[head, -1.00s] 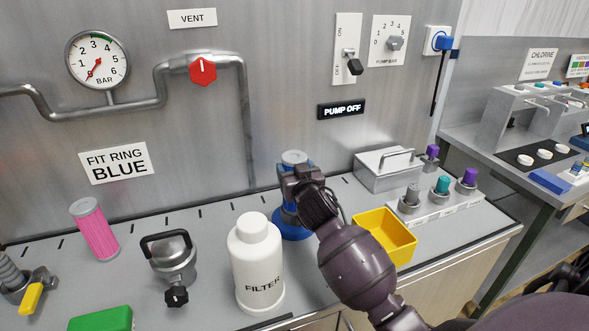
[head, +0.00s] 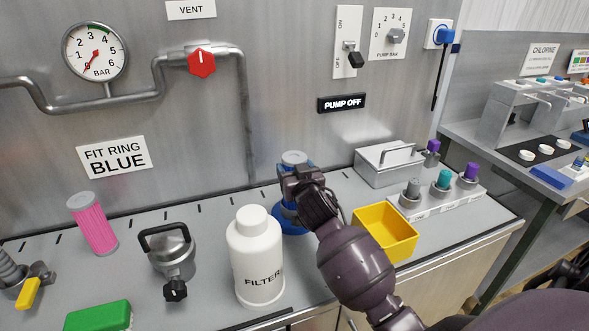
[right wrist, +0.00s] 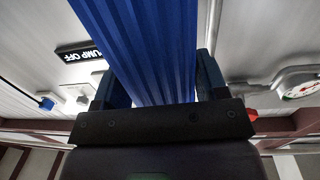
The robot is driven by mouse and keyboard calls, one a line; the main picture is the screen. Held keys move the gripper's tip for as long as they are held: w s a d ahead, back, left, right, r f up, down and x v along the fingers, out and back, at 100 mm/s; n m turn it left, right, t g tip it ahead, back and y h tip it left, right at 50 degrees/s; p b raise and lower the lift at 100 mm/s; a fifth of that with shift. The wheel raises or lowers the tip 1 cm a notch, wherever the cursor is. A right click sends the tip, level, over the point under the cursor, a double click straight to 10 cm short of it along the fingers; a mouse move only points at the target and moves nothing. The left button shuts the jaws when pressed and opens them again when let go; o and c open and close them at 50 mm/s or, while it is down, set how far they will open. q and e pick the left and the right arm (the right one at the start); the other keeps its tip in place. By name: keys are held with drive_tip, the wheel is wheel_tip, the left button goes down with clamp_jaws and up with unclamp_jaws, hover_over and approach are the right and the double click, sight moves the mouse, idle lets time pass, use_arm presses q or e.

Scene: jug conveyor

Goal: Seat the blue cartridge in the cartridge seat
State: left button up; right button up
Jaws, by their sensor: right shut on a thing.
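My right gripper (head: 300,183) is shut on the blue cartridge (head: 292,160), which stands upright near the back wall. The cartridge's grey top shows above the gripper. In the right wrist view its blue pleated side (right wrist: 150,45) lies between the two fingers (right wrist: 155,95). Below the gripper a wider round blue base (head: 290,222) stands on the counter, which may be the cartridge seat. The gripper and forearm hide where cartridge and base meet, so I cannot tell whether it is fully down. My left gripper is not in view.
A white FILTER bottle (head: 257,262) stands close in front and to the left. A yellow bin (head: 386,236) is right of my forearm. A lidded metal box (head: 390,166), a pink cartridge (head: 93,225) and a metal cap with handle (head: 170,258) are also on the counter (head: 215,220).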

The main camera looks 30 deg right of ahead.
drive_tip(key=shift+f, duration=0.3)
drive_tip(key=o, duration=1)
drive_tip(key=shift+s, duration=0.1)
drive_tip(key=v, duration=1)
drive_tip(key=shift+s+a+b, duration=0.15)
drive_tip(key=shift+s+b, duration=0.15)
drive_tip(key=shift+b, duration=0.05)
